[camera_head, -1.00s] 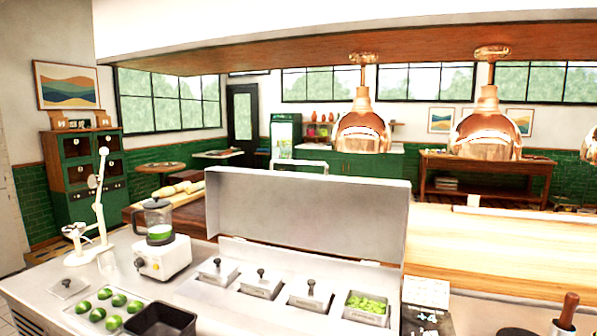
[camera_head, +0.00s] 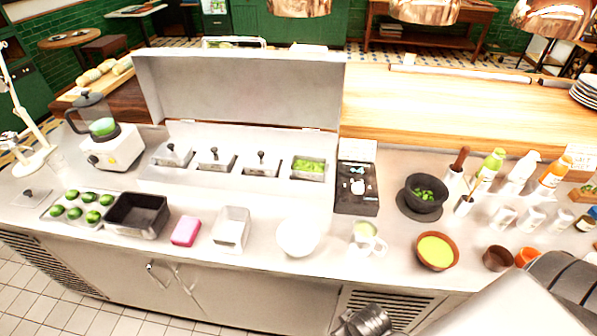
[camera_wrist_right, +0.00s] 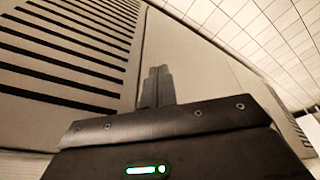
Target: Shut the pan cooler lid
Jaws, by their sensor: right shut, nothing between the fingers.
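The pan cooler lid (camera_head: 240,88) stands raised and upright at the back of the pan cooler in the head view. Below it the cooler's well (camera_head: 238,180) holds a row of pans: three have small knobbed lids (camera_head: 215,157), and the rightmost pan (camera_head: 309,168) is uncovered with green pieces. My right gripper (camera_head: 362,322) is low at the bottom edge of the head view, in front of the counter and well away from the lid. In the right wrist view its fingers (camera_wrist_right: 157,86) are together and empty, near a slotted cabinet panel. My left gripper is not in view.
On the counter front stand a black bin (camera_head: 137,215), a pink sponge (camera_head: 186,231), a white container (camera_head: 231,229), a white bowl (camera_head: 298,237) and a mug (camera_head: 368,240). A blender (camera_head: 105,140) stands left, a scale (camera_head: 357,190) right of the cooler. Bottles (camera_head: 490,168) crowd the right.

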